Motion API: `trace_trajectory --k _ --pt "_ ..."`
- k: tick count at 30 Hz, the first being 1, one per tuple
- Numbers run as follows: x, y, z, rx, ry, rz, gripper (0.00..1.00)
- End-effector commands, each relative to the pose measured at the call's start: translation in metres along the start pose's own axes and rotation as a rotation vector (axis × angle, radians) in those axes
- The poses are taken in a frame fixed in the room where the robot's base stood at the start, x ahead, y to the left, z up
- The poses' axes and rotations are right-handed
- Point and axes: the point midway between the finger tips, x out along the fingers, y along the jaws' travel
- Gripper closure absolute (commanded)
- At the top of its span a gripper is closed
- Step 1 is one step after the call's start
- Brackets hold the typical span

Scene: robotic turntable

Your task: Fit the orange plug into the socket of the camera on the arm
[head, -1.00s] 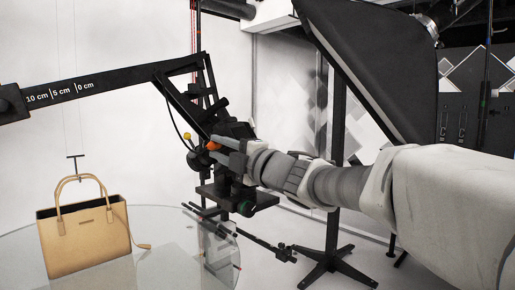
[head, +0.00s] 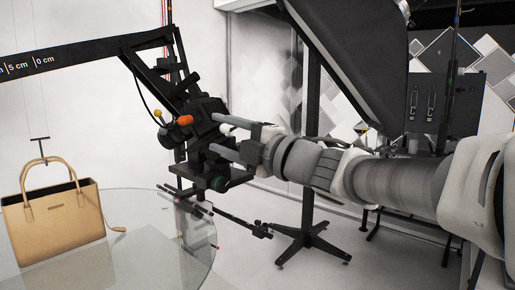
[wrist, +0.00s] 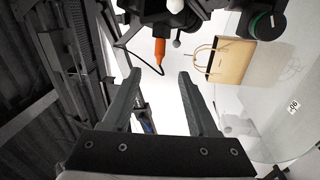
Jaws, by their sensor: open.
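The orange plug (head: 184,120) sits against the black camera (head: 206,112) at the end of the boom arm. In the wrist view the orange plug (wrist: 159,48) meets the dark camera body at the top, and a thin black cable leaves its narrow end. The socket itself is hidden, so I cannot tell how deep the plug sits. My gripper (head: 213,134) is open, its fingers right of the plug in the head view. In the wrist view my gripper (wrist: 160,74) has its fingers spread and empty, with the plug beyond their tips.
A black boom (head: 75,58) marked in centimetres carries the camera. A tan handbag (head: 55,228) hangs or stands at the glass turntable (head: 150,235), lower left. A softbox (head: 350,60) and its stand are close behind my arm.

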Motion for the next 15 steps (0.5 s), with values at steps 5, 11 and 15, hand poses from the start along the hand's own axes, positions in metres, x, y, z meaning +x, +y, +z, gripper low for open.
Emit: trace_trajectory --k 5,11,15 --pt "-0.041 0.001 0.001 -0.002 -0.004 0.003 0.41" --pt "-0.068 0.000 0.001 -0.001 -0.003 0.000 0.41" --pt "-0.075 0.000 0.000 -0.001 -0.002 0.001 0.41"
